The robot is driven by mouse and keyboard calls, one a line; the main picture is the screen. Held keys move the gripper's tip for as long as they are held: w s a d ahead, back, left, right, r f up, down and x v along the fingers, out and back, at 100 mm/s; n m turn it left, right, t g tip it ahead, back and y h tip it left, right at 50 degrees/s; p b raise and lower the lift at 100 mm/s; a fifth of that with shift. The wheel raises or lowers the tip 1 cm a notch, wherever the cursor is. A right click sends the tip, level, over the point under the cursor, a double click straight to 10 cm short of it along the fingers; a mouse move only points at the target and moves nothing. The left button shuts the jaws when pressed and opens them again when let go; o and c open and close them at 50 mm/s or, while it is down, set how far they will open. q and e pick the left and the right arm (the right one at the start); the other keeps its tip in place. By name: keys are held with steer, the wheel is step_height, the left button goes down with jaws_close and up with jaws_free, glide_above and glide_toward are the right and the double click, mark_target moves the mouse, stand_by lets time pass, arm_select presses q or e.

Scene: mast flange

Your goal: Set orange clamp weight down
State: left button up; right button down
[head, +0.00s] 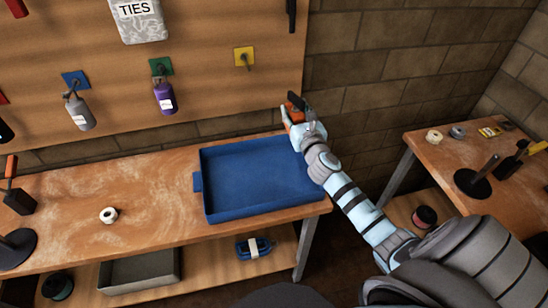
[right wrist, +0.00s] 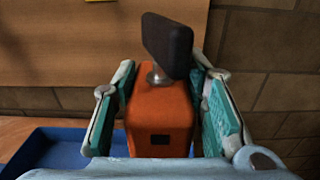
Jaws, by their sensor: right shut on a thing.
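My right gripper (head: 293,117) is shut on the orange clamp weight (head: 294,106), at the back right corner of the blue tray. In the right wrist view the orange clamp weight (right wrist: 158,115) sits between the two finger pads of the gripper (right wrist: 160,105), with its dark grey handle (right wrist: 168,43) standing up on a short metal stem. The empty blue tray (head: 255,180) lies on the wooden bench; part of it shows at lower left in the right wrist view (right wrist: 65,150). Whether the weight touches anything below is hidden. My left gripper is not in view.
A pegboard (head: 210,60) rises behind the bench, with a grey bottle (head: 80,112) and a purple bottle (head: 164,96) hanging from it. A white roll (head: 108,215) lies left of the tray. A second bench (head: 480,180) stands at right, with a gap between the benches.

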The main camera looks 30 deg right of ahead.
steer(key=f, duration=0.1)
steer(key=s+f, duration=0.1)
steer(key=f, duration=0.1)
steer(key=shift+s+f, duration=0.25)
steer(key=shift+s, duration=0.05)
step_height(320, 180, down, 4)
steer(key=shift+s+a+r+b, duration=0.1)
steer(key=shift+s+r+b, duration=0.1)
steer(key=shift+b, duration=0.7)
arm_select(q)
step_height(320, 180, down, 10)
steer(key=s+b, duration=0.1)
steer(key=b, duration=0.7)
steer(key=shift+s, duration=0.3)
arm_select(e)
steer(key=shift+w+f, duration=0.2)
steer(key=shift+f, duration=2.2)
steer(key=shift+w+f, duration=0.2)
steer(key=shift+f, duration=2.2)
steer(key=c, duration=1)
jaws_free()
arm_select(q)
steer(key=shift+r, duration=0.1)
arm_select(e)
steer(key=shift+o, duration=0.2)
